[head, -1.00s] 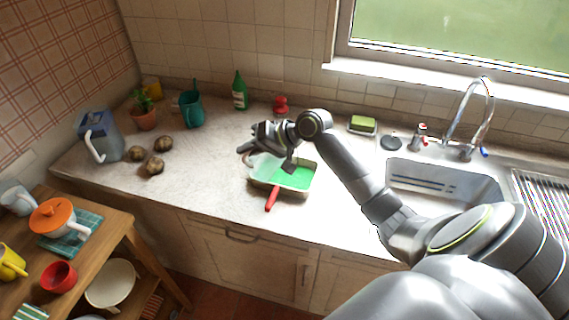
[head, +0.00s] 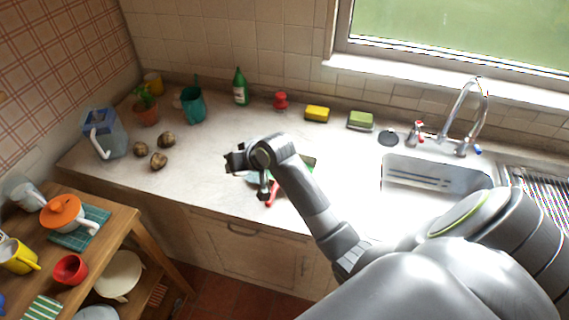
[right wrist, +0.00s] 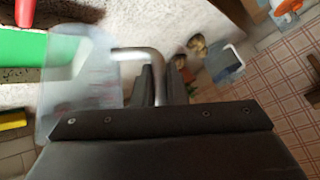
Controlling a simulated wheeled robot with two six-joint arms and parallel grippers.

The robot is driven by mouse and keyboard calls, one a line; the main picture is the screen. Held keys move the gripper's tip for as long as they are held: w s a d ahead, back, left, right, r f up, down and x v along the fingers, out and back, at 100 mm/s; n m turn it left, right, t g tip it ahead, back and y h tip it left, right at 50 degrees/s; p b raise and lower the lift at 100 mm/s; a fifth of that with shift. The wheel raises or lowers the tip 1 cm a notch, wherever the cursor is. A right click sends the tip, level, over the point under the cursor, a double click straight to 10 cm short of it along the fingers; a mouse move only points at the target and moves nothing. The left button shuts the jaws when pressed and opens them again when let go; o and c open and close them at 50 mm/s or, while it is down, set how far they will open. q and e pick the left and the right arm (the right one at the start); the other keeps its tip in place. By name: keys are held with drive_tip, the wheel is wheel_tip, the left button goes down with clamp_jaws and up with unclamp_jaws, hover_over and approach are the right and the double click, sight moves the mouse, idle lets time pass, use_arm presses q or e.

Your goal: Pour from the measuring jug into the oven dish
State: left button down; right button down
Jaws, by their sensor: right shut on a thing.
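The measuring jug (right wrist: 85,85) is clear and looks empty in the right wrist view. My right gripper (right wrist: 152,85) is shut on its grey handle (right wrist: 150,60). In the head view my right gripper (head: 258,180) and arm hide most of the jug and the oven dish. How far the jug is tilted I cannot tell. My left gripper is not in view.
Several brown round items (head: 158,160) and a blue-lidded pitcher (head: 105,135) stand left on the counter. The sink (head: 435,180) is right; counter left of the dish is clear.

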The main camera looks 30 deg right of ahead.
drive_tip(key=shift+s+a+f+n+t+h+b, duration=0.1)
drive_tip(key=shift+a+f+n+h+b, duration=0.15)
drive_tip(key=shift+a+f+h, duration=0.4)
drive_tip(key=shift+s+a+f+n+t+h+b, duration=0.1)
drive_tip(key=shift+a+f+n+h, duration=0.35)
drive_tip(key=shift+f, duration=0.35)
drive_tip(key=shift+s+a+f+n+t+h+b, duration=0.1)
drive_tip(key=shift+a+f+n+h+b, duration=0.1)
drive_tip(key=shift+a+f+h, duration=0.35)
drive_tip(key=shift+d+f, duration=0.15)
drive_tip(key=shift+f, duration=0.05)
